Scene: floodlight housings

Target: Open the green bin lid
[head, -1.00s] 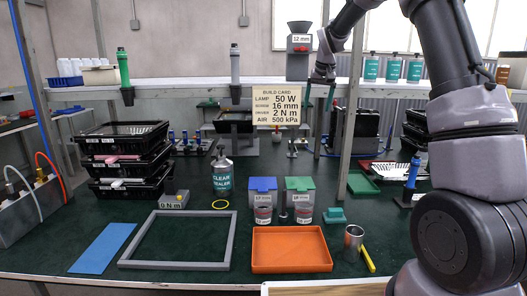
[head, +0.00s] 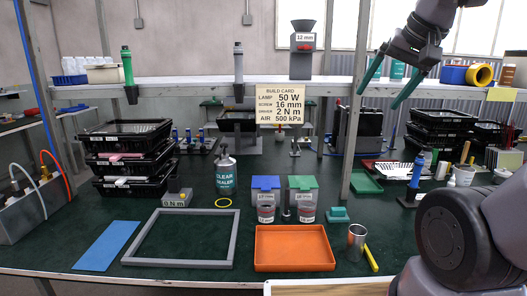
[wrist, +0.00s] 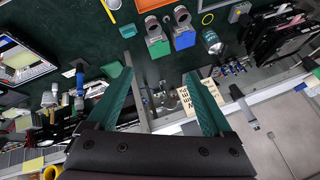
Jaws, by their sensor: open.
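The green bin (head: 302,188) stands on the dark green bench top, right of the blue bin (head: 264,188). Its green lid (head: 301,182) looks shut. A grey cup-like container (head: 306,214) stands before it and hides part of its front. In the wrist view the green bin (wrist: 158,47) shows at the top middle, beside the blue bin (wrist: 184,38). My gripper (head: 379,98) is open and empty, high up and to the right of the green bin, apart from it. Its two green fingers (wrist: 160,66) are spread wide in the wrist view.
An orange tray (head: 293,266) lies in front of the bins. A small green block (head: 337,214) and a metal cup (head: 356,238) stand to the right. A grey upright post (head: 355,130), the shelf (head: 200,92) and the build card (head: 283,104) rise behind the bins.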

